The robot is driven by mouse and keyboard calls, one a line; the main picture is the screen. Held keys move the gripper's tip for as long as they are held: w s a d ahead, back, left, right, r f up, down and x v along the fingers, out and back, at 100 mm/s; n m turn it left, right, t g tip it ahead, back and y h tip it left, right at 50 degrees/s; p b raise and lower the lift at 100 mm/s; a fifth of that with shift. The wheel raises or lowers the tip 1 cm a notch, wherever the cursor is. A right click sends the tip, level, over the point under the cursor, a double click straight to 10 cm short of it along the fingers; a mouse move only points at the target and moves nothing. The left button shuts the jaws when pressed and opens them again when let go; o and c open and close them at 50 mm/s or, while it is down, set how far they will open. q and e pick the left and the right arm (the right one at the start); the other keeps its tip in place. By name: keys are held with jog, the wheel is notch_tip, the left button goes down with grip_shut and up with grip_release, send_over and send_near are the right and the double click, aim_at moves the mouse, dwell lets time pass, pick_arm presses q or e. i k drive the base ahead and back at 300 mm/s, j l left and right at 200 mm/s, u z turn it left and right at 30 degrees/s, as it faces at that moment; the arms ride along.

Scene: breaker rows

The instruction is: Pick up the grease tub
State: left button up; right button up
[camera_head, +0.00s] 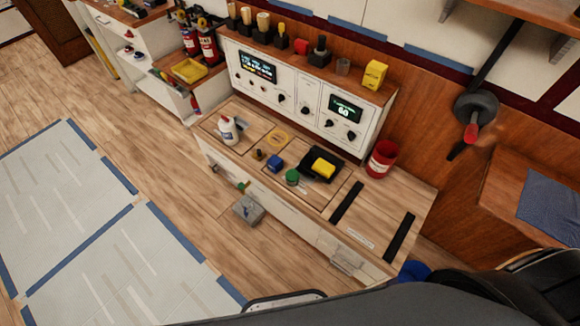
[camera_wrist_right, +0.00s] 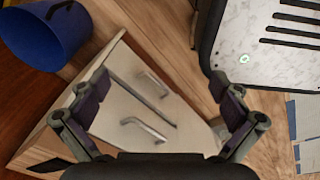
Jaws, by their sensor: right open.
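A small round tub with a green lid (camera_head: 292,176), which looks like the grease tub, stands on the wooden bench top (camera_head: 395,192) in the head view. It sits between a blue block-like item (camera_head: 275,164) and a black tray (camera_head: 311,165) holding a yellow item (camera_head: 323,168). My right gripper (camera_wrist_right: 160,80) shows in the right wrist view, open and empty, over the drawer fronts and handles of a cabinet. The tub does not show in that view. My left gripper is not in view.
A white bottle (camera_head: 228,130) and a red can (camera_head: 381,159) stand on the bench. A control panel (camera_head: 300,98) rises behind. A blue bin (camera_wrist_right: 45,35) is near my right gripper. Two black strips (camera_head: 346,201) lie at the bench's right.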

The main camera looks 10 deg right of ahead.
aim_at(292, 176)
jog(key=i+j+z, duration=0.45)
jog(key=i+j, duration=0.2)
jog(key=j, duration=0.25)
